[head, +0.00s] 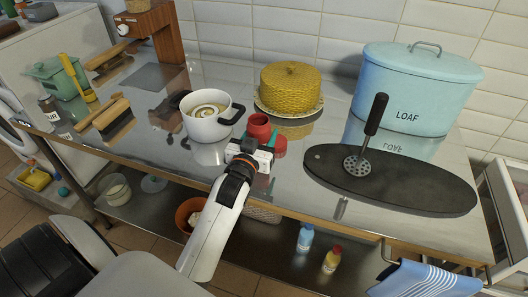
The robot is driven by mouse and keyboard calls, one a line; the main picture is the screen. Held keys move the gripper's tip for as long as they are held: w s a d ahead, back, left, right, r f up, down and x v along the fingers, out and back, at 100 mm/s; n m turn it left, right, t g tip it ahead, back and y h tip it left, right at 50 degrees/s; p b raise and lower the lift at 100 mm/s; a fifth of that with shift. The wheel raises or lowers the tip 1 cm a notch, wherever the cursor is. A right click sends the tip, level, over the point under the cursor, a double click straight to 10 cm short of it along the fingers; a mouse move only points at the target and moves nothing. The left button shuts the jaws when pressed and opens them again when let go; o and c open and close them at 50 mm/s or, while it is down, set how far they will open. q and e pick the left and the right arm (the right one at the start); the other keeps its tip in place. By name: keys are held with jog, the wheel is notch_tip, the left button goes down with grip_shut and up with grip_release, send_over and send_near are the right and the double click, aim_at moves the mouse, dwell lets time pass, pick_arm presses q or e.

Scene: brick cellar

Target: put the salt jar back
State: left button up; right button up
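A small dark jar (48,106) with a pale label stands at the left end of the steel table, beside a green pot; its lettering is too small to read surely. A red jar-like vessel (259,121) is at the table's front middle. My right gripper (250,150) is at this red vessel and hides its lower part. I cannot tell whether its fingers are closed on the vessel. The dark jar is far to the left of this gripper. My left gripper is not in view.
A white pot (207,122) stands just left of my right gripper. A yellow cake-like dome (290,86) is behind it. A dark oval board (420,188) with a masher (366,145) lies right. A blue LOAF bin (415,88) stands behind. Brushes (108,117) lie left.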

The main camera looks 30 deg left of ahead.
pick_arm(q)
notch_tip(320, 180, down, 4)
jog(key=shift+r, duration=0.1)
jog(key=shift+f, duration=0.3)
pick_arm(e)
jog(key=shift+d+f, duration=0.2)
jog(key=shift+d, duration=0.35)
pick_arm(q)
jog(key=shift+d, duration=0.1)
pick_arm(e)
jog(key=shift+s, duration=0.1)
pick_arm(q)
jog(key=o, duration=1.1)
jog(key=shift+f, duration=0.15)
pick_arm(e)
jog(key=shift+s, duration=0.1)
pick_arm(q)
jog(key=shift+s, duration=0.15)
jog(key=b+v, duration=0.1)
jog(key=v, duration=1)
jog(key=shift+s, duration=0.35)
pick_arm(e)
jog(key=shift+a+f, duration=0.15)
jog(key=shift+f, duration=0.4)
